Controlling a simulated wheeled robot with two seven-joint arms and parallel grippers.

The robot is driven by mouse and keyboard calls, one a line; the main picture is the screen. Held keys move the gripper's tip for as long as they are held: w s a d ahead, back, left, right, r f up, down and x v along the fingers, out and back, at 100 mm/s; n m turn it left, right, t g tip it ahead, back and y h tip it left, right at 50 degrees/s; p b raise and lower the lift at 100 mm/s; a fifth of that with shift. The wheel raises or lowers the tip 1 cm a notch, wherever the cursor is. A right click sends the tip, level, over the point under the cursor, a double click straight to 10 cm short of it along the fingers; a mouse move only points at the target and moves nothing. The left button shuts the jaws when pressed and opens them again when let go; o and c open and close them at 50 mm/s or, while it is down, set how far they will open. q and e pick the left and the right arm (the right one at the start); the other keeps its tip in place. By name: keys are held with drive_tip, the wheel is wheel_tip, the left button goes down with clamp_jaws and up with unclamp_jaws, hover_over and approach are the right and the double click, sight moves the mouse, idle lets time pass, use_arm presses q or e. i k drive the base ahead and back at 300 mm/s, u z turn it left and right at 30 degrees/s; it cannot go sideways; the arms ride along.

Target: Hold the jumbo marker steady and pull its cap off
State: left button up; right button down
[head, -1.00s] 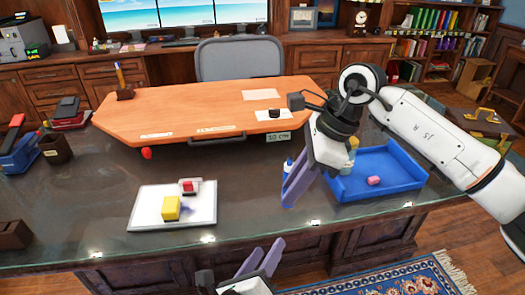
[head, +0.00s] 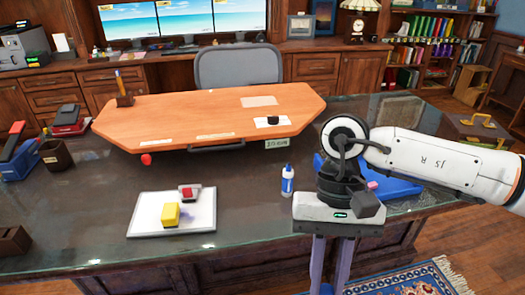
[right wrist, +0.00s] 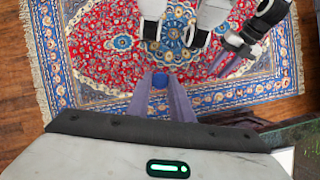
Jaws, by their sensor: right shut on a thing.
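My right gripper (head: 330,265) hangs fingers-down beyond the desk's front edge. In the right wrist view, its fingers (right wrist: 161,88) are shut on a small round blue end (right wrist: 160,80), which I take to be the jumbo marker. The rest of the marker is hidden, and I cannot tell its cap from its body. My left gripper is out of the head view. In the right wrist view, what looks like my left gripper (right wrist: 232,52) is at the upper right, apart from the blue end. Its finger opening is unclear.
A blue-and-white bottle (head: 288,181) stands on the dark desk (head: 90,215). A blue tray (head: 405,188) is partly behind my right arm. A white board (head: 145,222) holds a yellow block (head: 170,214) and a red-topped item (head: 188,194). A patterned rug (right wrist: 90,45) lies below.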

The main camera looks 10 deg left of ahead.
sight(287, 182)
drive_tip(key=u, duration=0.1)
drive_tip(key=k, duration=0.4)
drive_tip(key=z, duration=0.65)
drive_tip(key=i, duration=0.9)
drive_tip(key=u, duration=0.8)
drive_tip(key=i, duration=0.65)
drive_tip(key=u, duration=0.8)
